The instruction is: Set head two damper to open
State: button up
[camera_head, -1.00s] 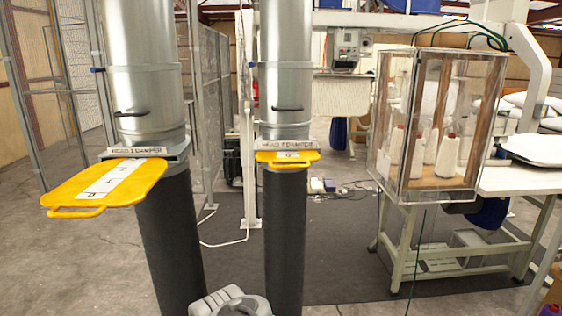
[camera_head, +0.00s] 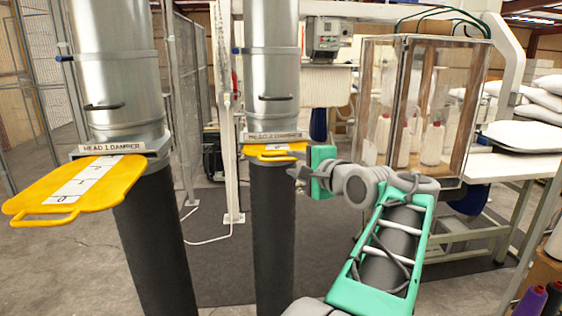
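The head two damper is a yellow slide plate (camera_head: 272,151) in a grey collar on the right-hand metal duct. Its label (camera_head: 276,136) sits just above it. Only a short part of the plate sticks out toward me. My gripper (camera_head: 294,173) is just right of the plate's front edge, pointing left, with green and grey parts behind it. Its fingers look small and dark, and I cannot tell whether they touch the plate or how far apart they are. The head one damper plate (camera_head: 85,187) on the left duct is pulled far out, with a numbered white scale.
Black hoses (camera_head: 275,240) run down below both collars. A clear cabinet (camera_head: 425,110) with thread cones stands behind my arm at right. A white table (camera_head: 510,164) holds pillows. Open floor lies between the ducts.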

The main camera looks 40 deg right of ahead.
aim_at(282, 160)
jog(key=x, duration=0.7)
jog(key=shift+p, duration=0.4)
grip_shut()
jog(key=shift+a+f, duration=0.1)
dwell(0.7)
